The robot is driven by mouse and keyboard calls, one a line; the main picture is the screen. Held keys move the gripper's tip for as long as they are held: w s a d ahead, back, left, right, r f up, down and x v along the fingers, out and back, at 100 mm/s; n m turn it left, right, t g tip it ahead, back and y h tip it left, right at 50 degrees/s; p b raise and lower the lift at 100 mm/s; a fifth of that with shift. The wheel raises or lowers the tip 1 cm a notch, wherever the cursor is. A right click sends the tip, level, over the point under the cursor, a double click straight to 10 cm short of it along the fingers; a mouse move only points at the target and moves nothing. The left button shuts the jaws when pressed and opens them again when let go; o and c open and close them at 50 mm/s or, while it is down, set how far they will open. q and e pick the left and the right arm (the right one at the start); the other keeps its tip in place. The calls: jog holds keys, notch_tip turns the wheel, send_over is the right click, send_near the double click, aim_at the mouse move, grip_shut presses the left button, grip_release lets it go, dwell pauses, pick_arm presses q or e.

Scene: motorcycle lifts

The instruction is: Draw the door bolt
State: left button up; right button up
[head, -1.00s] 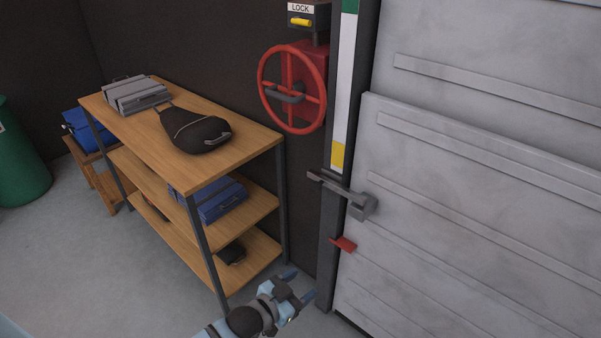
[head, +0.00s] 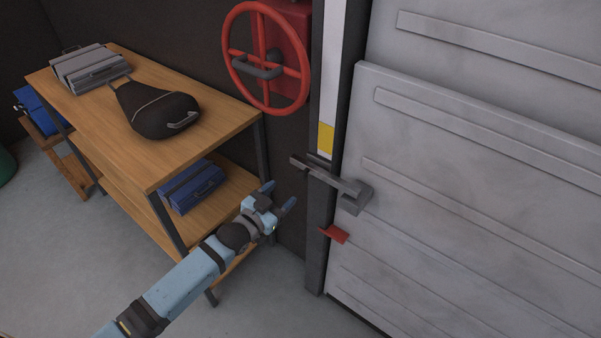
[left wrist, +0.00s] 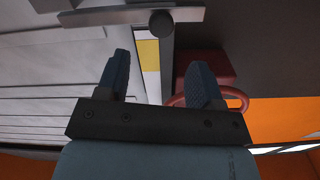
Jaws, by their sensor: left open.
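The door bolt (head: 325,178) is a grey bar with a bracket at the left edge of the grey ribbed door (head: 450,215). Its left end reaches across the dark door post. My left gripper (head: 279,196) is open and empty, just left of and below the bolt's left end, apart from it in the head view. In the left wrist view, the bolt (left wrist: 120,17) lies across the top with its round end, beyond the two spread fingers (left wrist: 160,65). My right gripper is not in view.
A red handwheel (head: 266,58) is on the wall above my left gripper. A red tab (head: 334,234) sticks out below the bolt. A wooden shelf unit (head: 95,112) with a black bag (head: 158,108) and cases stands to the left, close to my left arm.

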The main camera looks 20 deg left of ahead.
aim_at(300, 177)
pick_arm(q)
jog(key=x, duration=0.9)
jog(key=shift+w+f, duration=0.1)
jog(key=shift+w, duration=0.2)
